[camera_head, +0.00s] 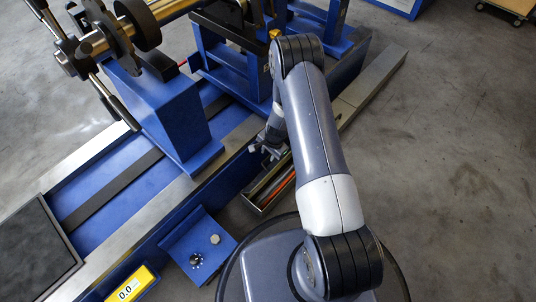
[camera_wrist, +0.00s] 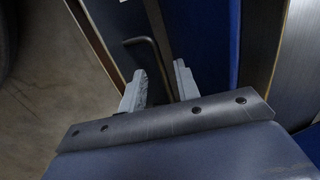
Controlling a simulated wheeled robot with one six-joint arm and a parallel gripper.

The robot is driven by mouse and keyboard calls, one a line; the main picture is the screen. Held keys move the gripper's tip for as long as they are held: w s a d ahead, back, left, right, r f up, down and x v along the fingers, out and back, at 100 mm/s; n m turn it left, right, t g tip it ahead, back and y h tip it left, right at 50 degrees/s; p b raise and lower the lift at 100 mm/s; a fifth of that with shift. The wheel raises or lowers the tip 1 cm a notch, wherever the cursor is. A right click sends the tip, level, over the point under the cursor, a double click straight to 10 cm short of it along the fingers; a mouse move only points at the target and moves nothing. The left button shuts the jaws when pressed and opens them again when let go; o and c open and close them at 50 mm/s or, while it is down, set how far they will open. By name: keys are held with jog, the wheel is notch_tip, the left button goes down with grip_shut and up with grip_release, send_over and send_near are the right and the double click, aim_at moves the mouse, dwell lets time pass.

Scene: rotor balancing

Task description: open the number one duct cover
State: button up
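A long narrow duct runs along the right side of the blue machine. Its near section (camera_head: 268,188) is uncovered, with orange and red lines inside. Grey covers (camera_head: 385,75) lie over the far part; no number is legible, so I cannot tell which is number one. My gripper (camera_head: 265,151) is low between the machine's side and the duct, partly hidden by my arm. In the wrist view my gripper (camera_wrist: 160,82) has its two fingers apart with nothing visible between them. A dark bent rod (camera_wrist: 143,41) lies just beyond the fingertips; what it belongs to is unclear.
The blue machine base (camera_head: 225,125) with its pedestal (camera_head: 165,110) stands close on the left. A blue control box (camera_head: 198,246) with knobs and a yellow display (camera_head: 132,286) are near the front. The concrete floor (camera_head: 460,190) on the right is clear.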

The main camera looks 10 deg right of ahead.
notch_tip(320, 180, up, 8)
jog(key=s+p, duration=0.1)
jog(key=p, duration=0.1)
jog(key=shift+d+f, duration=0.25)
jog(key=shift+d, duration=0.2)
jog(key=shift+s, duration=0.1)
